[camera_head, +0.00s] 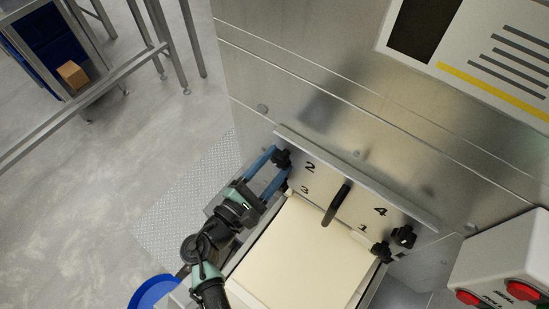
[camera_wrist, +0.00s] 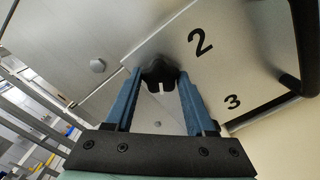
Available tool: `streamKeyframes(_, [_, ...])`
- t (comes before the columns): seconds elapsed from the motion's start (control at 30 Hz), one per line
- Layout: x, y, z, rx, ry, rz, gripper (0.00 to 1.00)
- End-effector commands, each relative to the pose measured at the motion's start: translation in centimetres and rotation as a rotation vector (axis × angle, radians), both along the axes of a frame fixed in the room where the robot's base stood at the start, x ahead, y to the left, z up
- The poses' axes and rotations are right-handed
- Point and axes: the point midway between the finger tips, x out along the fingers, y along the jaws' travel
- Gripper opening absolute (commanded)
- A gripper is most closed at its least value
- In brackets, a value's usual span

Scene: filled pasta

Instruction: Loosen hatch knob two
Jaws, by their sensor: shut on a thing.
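Hatch knob two (camera_head: 281,158) is a black lobed knob at the upper left corner of the metal hatch plate (camera_head: 341,179), beside the printed 2. In the wrist view the knob (camera_wrist: 159,75) sits between the tips of my blue fingers. My gripper (camera_head: 274,160) is shut on it; the gripper also shows in the wrist view (camera_wrist: 160,84). The black hatch handle (camera_head: 337,203) stands at the plate's middle. Knob four (camera_head: 404,236) and knob one (camera_head: 381,252) are at the plate's right side. Knob three, near the printed 3, is hidden behind my gripper in the head view.
A cream surface (camera_head: 298,258) lies just below the hatch plate. A white box with red buttons (camera_head: 522,290) is at the lower right. A blue round container (camera_head: 155,292) is at the lower left. Metal frames stand at the upper left, with open floor between.

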Motion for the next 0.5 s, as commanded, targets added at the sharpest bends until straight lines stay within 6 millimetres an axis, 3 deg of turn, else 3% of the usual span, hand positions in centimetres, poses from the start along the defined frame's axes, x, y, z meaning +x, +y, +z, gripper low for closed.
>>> streamKeyframes(0.5, [-0.06, 0.05, -0.13, -0.095, 0.071, 0.001, 0.00])
